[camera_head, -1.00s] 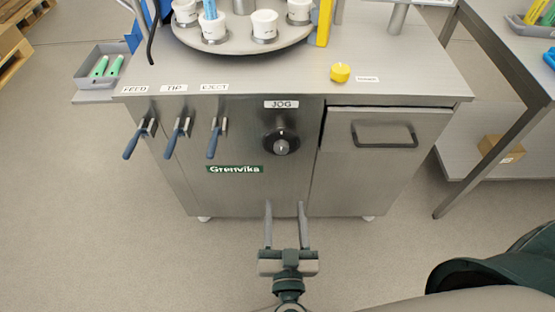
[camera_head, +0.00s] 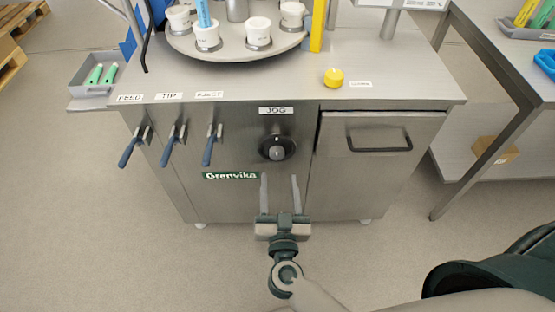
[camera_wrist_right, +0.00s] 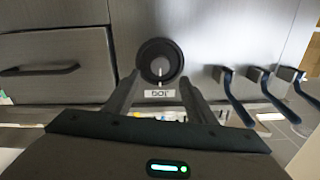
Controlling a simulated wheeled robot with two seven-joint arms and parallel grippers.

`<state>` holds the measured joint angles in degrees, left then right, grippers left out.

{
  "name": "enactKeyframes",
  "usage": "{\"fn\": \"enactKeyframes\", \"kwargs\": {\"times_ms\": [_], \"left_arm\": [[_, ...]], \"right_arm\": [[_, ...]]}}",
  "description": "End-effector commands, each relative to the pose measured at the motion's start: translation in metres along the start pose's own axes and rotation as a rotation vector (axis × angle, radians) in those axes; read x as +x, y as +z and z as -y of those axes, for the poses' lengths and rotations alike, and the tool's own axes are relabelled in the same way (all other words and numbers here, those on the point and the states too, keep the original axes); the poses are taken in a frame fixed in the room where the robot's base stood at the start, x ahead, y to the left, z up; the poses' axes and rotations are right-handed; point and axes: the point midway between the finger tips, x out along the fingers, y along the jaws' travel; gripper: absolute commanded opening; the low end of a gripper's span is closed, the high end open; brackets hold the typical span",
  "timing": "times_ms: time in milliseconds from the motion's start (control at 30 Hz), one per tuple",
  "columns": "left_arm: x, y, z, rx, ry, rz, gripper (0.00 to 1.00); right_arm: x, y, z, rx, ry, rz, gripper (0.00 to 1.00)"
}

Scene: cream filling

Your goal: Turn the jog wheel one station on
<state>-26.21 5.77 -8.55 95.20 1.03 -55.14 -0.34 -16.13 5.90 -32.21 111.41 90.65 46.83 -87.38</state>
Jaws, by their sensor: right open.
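The jog wheel (camera_head: 277,148) is a round black knob with a grey centre on the machine's front panel, under the JOG label (camera_head: 276,110). My right gripper (camera_head: 279,180) is open and empty, below the wheel in the head view, its two fingers pointing toward the panel. In the right wrist view the wheel (camera_wrist_right: 160,62) shows beyond the fingers, centred between them, with a pale mark on its hub. The fingers appear apart from the wheel. The round table (camera_head: 240,50) on top carries several white cups. My left gripper is not in view.
Three blue-handled levers (camera_head: 168,149) stick out left of the wheel. A drawer with a dark handle (camera_head: 380,142) is to its right. A yellow button (camera_head: 333,77) sits on the top. A side table (camera_head: 500,75) stands at the right. The floor in front is clear.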

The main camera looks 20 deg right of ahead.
Motion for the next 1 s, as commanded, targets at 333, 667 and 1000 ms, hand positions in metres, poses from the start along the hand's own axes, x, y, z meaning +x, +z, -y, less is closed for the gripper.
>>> {"fn": "enactKeyframes", "kwargs": {"times_ms": [333, 667, 1000], "left_arm": [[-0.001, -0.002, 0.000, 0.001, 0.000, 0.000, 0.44], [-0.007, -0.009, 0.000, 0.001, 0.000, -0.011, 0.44], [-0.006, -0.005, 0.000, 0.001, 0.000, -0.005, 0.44]], "right_arm": [[0.059, 0.000, 0.000, 0.000, 0.000, -0.002, 0.51], [0.079, 0.000, 0.000, 0.000, 0.000, -0.001, 0.51], [0.079, 0.000, 0.000, 0.000, 0.000, 0.000, 0.32]]}}
